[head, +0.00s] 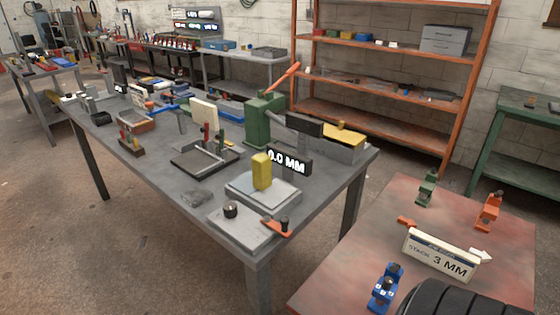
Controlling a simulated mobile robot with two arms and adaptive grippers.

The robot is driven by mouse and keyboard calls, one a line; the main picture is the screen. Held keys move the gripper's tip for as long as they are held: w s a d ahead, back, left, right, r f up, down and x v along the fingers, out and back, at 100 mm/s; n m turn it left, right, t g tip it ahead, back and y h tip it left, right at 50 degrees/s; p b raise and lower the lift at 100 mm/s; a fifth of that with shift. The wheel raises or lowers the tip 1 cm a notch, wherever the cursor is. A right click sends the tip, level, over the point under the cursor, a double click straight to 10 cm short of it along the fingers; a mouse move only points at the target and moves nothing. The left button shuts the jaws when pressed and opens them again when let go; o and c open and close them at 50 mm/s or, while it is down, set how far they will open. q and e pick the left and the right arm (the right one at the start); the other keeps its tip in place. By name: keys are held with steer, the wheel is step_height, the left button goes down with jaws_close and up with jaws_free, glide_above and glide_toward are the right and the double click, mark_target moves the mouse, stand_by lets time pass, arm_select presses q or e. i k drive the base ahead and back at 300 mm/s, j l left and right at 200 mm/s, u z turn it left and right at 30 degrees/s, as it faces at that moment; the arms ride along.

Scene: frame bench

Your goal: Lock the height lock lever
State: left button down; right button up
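An orange lever (276,227) with a dark end lies at the right of a flat grey plate (238,235), near the front corner of the grey workbench. It looks like the height lock lever, but no label confirms this. A round black knob (230,209) stands on the same plate. Just behind is a pale block (265,190) with an upright yellow piece (262,170) on it. A black display (289,161) behind that reads "0.0 MM", its first digit partly covered. Neither gripper shows in the head view.
The grey workbench (160,170) also holds a green press (262,120) with an orange handle and a black stand (205,158). A reddish table (345,255) at right carries a "3 MM" sign (440,255) and small green, orange and blue clamps. Bare floor lies at front left.

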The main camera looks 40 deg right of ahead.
mark_target(281, 229)
steer(key=z, duration=1.4)
steer(key=j+u, duration=0.25)
